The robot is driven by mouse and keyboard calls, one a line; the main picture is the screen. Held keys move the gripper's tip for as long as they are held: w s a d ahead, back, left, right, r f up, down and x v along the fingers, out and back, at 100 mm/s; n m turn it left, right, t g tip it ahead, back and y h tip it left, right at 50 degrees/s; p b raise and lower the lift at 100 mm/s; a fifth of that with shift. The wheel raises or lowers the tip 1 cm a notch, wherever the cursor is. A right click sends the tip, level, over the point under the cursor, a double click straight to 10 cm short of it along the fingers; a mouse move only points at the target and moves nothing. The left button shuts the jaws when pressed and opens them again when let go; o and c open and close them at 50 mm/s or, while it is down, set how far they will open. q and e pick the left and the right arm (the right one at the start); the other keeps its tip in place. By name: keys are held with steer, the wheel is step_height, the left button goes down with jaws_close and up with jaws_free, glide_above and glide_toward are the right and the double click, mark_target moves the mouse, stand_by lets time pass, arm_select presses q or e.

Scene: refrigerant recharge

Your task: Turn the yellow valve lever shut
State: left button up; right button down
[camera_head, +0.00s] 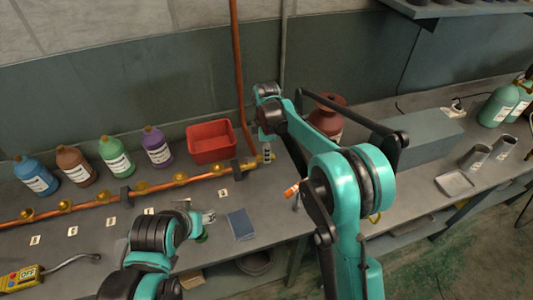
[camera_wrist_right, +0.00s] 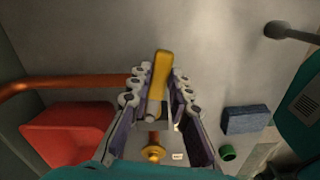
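The yellow valve lever (camera_wrist_right: 159,80) shows in the right wrist view, between the fingers of my right gripper (camera_wrist_right: 160,95). These fingers are apart, and a gap shows on the lever's right side. In the head view my right gripper (camera_head: 267,152) is at the right end of the copper pipe (camera_head: 104,200), and the lever there is mostly hidden by it. My left gripper (camera_head: 206,216) is low over the bench, left of a blue block; whether it is open is unclear.
A red bin (camera_head: 212,143) stands just left of my right gripper. Several bottles, including a purple one (camera_head: 157,147), line the bench's back. A blue block (camera_head: 241,224) lies in front. A grey box (camera_head: 415,138) is at right. A yellow meter (camera_head: 22,280) is at far left.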

steer(key=shift+s, duration=0.15)
steer(key=s+a+m+p, duration=0.2)
steer(key=s+a+m, duration=0.3)
steer(key=m, duration=1)
steer(key=shift+s, duration=1)
steer(key=c, duration=1.4)
jaws_free()
